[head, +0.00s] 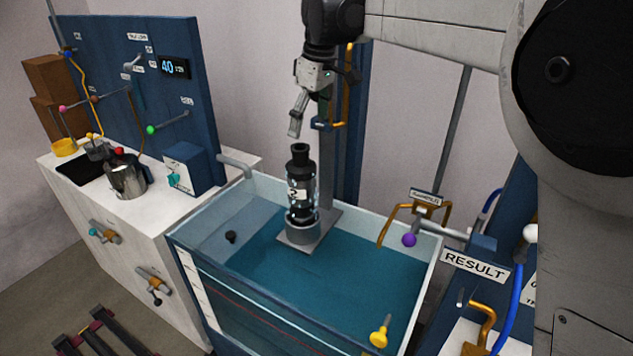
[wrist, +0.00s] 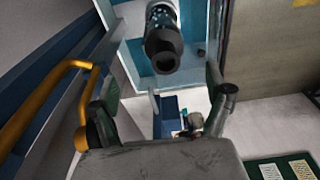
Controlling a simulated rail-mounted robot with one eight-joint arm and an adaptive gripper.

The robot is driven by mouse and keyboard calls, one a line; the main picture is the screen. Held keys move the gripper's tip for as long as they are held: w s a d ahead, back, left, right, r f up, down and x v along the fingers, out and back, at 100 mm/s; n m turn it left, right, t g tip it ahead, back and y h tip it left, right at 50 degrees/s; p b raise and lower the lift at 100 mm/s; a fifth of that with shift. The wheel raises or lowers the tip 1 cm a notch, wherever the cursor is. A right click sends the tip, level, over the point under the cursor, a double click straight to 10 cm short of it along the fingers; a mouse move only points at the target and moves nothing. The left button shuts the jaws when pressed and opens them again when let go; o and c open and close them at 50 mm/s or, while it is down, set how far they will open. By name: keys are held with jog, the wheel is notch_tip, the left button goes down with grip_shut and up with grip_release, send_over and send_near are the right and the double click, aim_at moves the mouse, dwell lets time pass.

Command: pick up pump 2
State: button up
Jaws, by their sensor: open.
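A pump (head: 300,193) marked with a 2 stands upright on a grey round base (head: 303,232) with a square plate, in the blue tank. It has a black top and a clear, dark-banded body. My gripper (head: 297,128) is above the pump's top and apart from it, pointing down. In the wrist view, the pump's black open top (wrist: 165,52) shows beyond the fingertips, slightly right of centre. My gripper (wrist: 160,88) is open there, with nothing between its fingers. The pump's lower part is hidden in the wrist view.
The water tank (head: 205,262) surrounds the pump's base. A grey post with an orange handle (head: 345,100) stands close behind the pump. A white counter (head: 120,215) with a metal pot (head: 127,180) is at left. A RESULT sign (head: 476,266) is at right.

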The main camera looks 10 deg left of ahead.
aim_at(299, 168)
jog(key=shift+w+a+f, duration=0.1)
jog(key=shift+a+f, duration=0.1)
jog(key=shift+a, duration=0.4)
jog(key=shift+a+f, duration=0.1)
jog(key=shift+f, duration=0.25)
jog(key=f, duration=0.5)
jog(key=a+f, duration=0.1)
jog(key=f, duration=0.1)
jog(key=shift+w+f+p, duration=0.15)
jog(key=shift+f+p, duration=0.15)
jog(key=shift+f, duration=0.05)
jog(key=shift+a+f+p, duration=0.15)
jog(key=shift+f+p, duration=0.1)
jog(key=shift+f, duration=1.05)
jog(key=shift+a+f+p, duration=0.15)
jog(key=shift+f+p, duration=0.05)
jog(key=shift+f, duration=1.1)
jog(key=shift+s, duration=0.2)
jog(key=c, duration=1.9)
jog(key=shift+c, duration=0.4)
jog(key=shift+w+r, duration=0.1)
jog(key=shift+r, duration=0.05)
